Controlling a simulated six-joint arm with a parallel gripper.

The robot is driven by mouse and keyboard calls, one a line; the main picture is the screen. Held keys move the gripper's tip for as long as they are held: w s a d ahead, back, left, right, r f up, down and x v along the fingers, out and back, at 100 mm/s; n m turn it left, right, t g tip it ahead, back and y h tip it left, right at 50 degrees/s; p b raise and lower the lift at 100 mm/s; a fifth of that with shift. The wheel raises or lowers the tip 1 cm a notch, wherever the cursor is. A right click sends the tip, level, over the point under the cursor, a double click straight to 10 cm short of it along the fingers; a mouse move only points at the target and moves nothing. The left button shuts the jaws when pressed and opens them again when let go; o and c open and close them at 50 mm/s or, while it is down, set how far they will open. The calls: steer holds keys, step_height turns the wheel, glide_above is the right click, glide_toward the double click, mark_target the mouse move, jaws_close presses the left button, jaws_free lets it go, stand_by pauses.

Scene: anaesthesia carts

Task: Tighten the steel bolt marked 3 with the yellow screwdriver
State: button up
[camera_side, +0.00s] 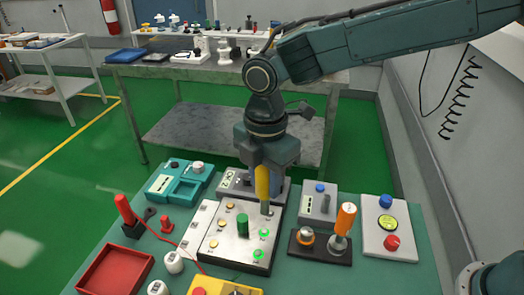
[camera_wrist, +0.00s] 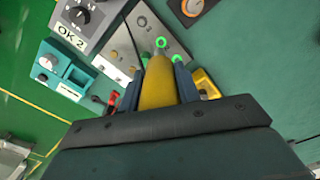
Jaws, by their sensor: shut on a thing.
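My gripper (camera_side: 263,176) is shut on the yellow screwdriver (camera_side: 262,184) and holds it upright, shaft down, over the back right part of the steel panel (camera_side: 231,250). In the wrist view the yellow handle (camera_wrist: 157,84) sits between the two fingers (camera_wrist: 157,90). The panel carries amber bolt spots on its left and green-lit spots (camera_side: 264,233) on its right, with a green cylinder (camera_side: 242,226) standing between.
An orange-handled tool (camera_side: 345,219) stands in a dark holder to the right, close to the panel. A red-handled tool (camera_side: 125,209) and a red tray (camera_side: 116,270) are at left. Grey boxes stand behind; a yellow box (camera_side: 222,286) is in front.

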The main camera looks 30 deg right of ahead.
steer(key=w+d, duration=0.2)
steer(key=w+d+r, duration=0.1)
steer(key=shift+w+d, duration=0.35)
steer(key=shift+f, duration=0.1)
steer(key=shift+f, duration=3.2)
steer(key=shift+f, duration=0.3)
stand_by(0.6)
step_height(320, 180, up, 6)
stand_by(1.1)
steer(key=shift+r, duration=0.1)
